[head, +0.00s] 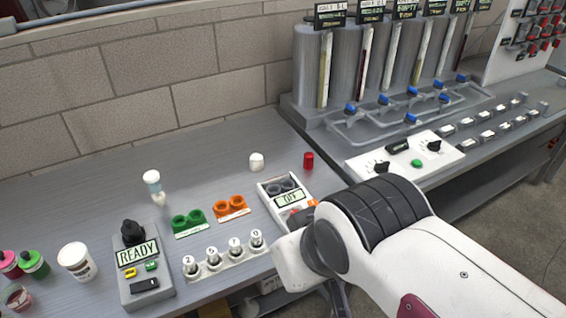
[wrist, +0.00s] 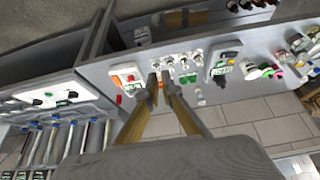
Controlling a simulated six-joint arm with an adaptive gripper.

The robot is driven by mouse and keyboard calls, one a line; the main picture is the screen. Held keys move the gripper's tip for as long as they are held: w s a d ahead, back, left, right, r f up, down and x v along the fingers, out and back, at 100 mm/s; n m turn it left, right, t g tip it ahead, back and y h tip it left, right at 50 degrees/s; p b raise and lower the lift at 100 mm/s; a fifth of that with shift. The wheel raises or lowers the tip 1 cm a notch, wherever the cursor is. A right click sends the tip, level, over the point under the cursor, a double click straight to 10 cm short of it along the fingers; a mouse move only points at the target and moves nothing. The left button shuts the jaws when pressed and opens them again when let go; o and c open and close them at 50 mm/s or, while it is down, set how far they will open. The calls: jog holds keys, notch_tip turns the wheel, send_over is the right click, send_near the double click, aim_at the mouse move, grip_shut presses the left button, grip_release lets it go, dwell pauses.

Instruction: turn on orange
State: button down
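An orange two-cup holder (head: 231,206) stands on the grey bench, right of a matching green holder (head: 188,222). A white device (head: 268,190) with a lit display and dark rings stands to its right. An orange-red part (head: 312,203) shows at its near edge, partly hidden by my arm. The white device also shows in the wrist view (wrist: 125,73). My gripper (wrist: 160,76) is in the wrist view, its two fingers apart with a narrow gap and nothing visible between the tips. In the head view my arm hides the fingers. Contact with anything cannot be told.
A grey READY unit (head: 147,288) with a black knob and a rack of numbered white knobs (head: 229,262) stand at the front. A red cylinder (head: 308,160) and a white cup (head: 256,161) stand behind. A white control panel (head: 405,158) and tall dispensers are at right.

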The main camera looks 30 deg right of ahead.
jog(key=w+d+f, duration=0.3)
jog(key=w+d, duration=0.8)
jog(key=w+d+f+g, duration=0.1)
jog(key=w+d+f, duration=0.2)
jog(key=w+d, duration=0.7)
jog(key=shift+w+d+f+g, duration=0.15)
jog(key=shift+w+d+g, duration=0.2)
jog(key=shift+d, duration=0.25)
dwell(0.6)
send_over(312, 202)
jog(key=s, duration=0.2)
jog(key=f, duration=1.1)
jog(key=shift+w+f, duration=0.25)
jog(key=shift+f, duration=0.05)
jog(key=shift+x, duration=0.9)
jog(key=shift+s, duration=0.15)
jog(key=shift+f, duration=0.1)
